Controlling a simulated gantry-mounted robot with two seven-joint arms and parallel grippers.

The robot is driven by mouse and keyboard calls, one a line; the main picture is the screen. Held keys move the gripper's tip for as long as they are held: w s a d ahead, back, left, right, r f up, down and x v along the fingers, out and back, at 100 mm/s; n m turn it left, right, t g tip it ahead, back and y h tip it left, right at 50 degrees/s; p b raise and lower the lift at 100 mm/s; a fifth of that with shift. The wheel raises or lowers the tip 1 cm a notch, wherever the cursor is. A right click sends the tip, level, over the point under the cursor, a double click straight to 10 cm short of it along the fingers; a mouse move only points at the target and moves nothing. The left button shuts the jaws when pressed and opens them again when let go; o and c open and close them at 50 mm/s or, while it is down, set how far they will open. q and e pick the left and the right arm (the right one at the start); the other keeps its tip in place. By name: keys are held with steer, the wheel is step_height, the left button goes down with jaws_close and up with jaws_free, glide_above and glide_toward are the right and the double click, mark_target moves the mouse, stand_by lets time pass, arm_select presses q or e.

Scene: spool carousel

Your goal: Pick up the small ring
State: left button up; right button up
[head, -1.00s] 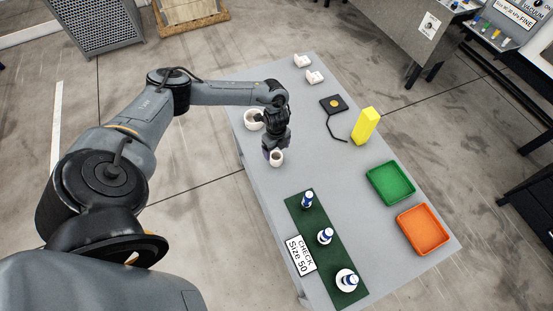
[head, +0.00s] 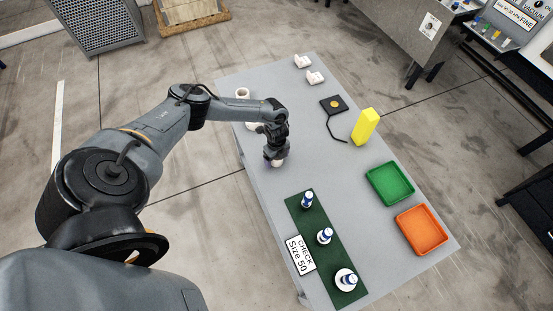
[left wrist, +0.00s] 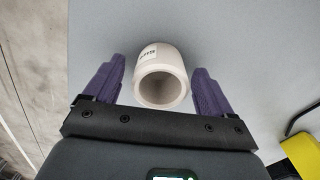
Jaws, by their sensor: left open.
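The small ring is a white, thick-walled hollow cylinder with a printed label. In the left wrist view the ring (left wrist: 170,58) lies between the two purple fingers of my left gripper (left wrist: 159,66), with a gap on each side. In the head view my left gripper (head: 275,157) is right over the ring (head: 277,164), hiding most of it. The left gripper is open and not closed on the ring. The label's print is too small to read. My right gripper is not in view.
Two other white rings, one upright at the table's left edge (head: 242,92) and one partly behind my arm (head: 251,126), are nearby. A green mat (head: 314,228) holds several blue-and-white posts. Green (head: 408,192) and orange (head: 441,241) trays and a yellow block (head: 365,126) stand to the right.

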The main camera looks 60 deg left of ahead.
arm_select(q)
steer(key=c, duration=1.1)
steer(key=shift+r, duration=0.15)
